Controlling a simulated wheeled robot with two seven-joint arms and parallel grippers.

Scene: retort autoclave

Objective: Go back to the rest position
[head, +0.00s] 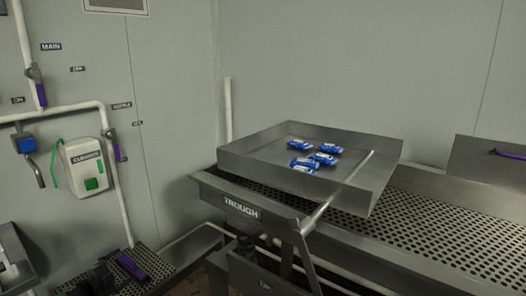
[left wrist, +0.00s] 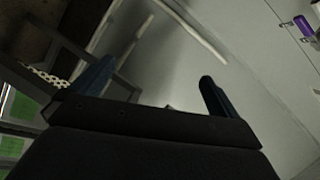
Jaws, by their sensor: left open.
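My left gripper (left wrist: 156,74) shows in the left wrist view with its two dark fingers spread wide. It is open and nothing is between the fingers. A pale wall lies behind it. In the head view, a dark shape low at the left, by a perforated metal shelf, may be part of this gripper, but it is too dim to be sure. My right gripper is not in view.
A steel tray (head: 247,151) with several blue-and-white packs (head: 303,165) rests on the trough frame, labelled TROUGH (head: 241,208). A perforated bench (head: 445,222) runs to the right. White pipes (head: 60,113) and a control box (head: 85,166) are on the left wall.

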